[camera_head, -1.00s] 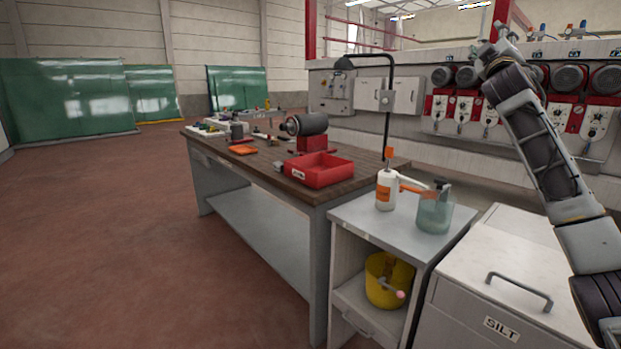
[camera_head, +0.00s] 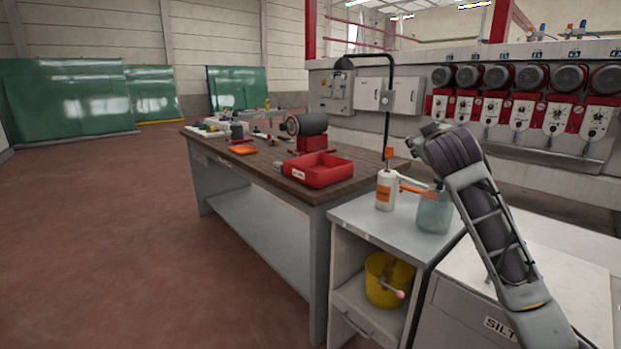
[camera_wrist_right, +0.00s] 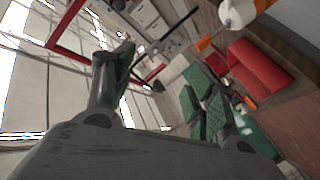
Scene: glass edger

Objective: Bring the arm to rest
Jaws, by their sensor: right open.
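My right arm (camera_head: 490,225) comes in from the lower right in the head view, bent at its upper end above the silt cabinet. My right gripper (camera_wrist_right: 160,82) shows in the right wrist view, its two fingers with green pads wide apart and nothing between them. I cannot make out the right gripper in the head view. My left arm and left gripper are in neither view.
A white bottle (camera_head: 384,190) and a translucent jar (camera_head: 434,213) stand on the small cabinet (camera_head: 352,211), close to my arm. A red bin (camera_head: 320,172) sits on the workbench (camera_head: 268,170). The silt cabinet (camera_head: 470,290) is below my arm. Open floor (camera_head: 130,240) lies left.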

